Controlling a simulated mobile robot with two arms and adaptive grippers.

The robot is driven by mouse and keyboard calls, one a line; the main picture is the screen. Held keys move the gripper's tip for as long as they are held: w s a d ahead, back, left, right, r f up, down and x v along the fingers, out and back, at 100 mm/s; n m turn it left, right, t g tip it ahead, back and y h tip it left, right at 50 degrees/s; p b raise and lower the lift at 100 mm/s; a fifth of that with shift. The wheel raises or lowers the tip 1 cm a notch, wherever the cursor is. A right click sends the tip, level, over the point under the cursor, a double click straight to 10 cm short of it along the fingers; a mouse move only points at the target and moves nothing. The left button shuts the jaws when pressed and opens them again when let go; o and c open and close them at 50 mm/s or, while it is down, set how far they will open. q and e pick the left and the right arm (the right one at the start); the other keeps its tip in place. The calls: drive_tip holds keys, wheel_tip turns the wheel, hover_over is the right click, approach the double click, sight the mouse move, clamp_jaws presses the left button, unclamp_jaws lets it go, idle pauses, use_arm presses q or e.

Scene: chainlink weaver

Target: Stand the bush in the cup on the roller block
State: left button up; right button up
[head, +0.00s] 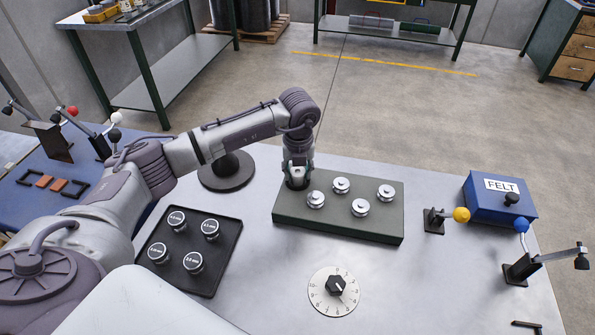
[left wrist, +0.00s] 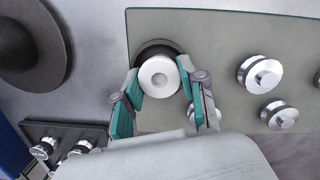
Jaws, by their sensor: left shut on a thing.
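The roller block (head: 335,225) is a dark green slab on the grey table, with several silver rollers on top. My left gripper (head: 297,181) points down over the block's left end. In the left wrist view its two teal-padded fingers (left wrist: 160,88) are shut on the bush (left wrist: 158,76), a white ring with a small centre hole. Behind the bush the dark round rim of the cup (left wrist: 150,47) shows at the block's corner. The bush overlaps the cup in this view; whether it is seated or just above it I cannot tell. The gripper hides the bush in the head view.
A black tray (head: 209,280) with several labelled silver knobs lies left of the block. A numbered dial (head: 333,292) is in front. A blue FELT box (head: 482,208) and levers stand at right. A black round base (head: 226,180) stands behind the arm.

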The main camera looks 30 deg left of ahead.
use_arm(q)
drive_tip(key=shift+s+f, duration=0.15)
drive_tip(key=shift+f, duration=0.3)
drive_tip(key=o, duration=1)
drive_tip(key=shift+s+d+f, duration=0.1)
drive_tip(key=shift+s, duration=0.05)
drive_tip(key=shift+o, duration=0.6)
drive_tip(key=shift+f, duration=0.1)
drive_tip(key=shift+w+f, duration=0.1)
drive_tip(key=shift+w, duration=0.15)
drive_tip(key=shift+r, duration=0.2)
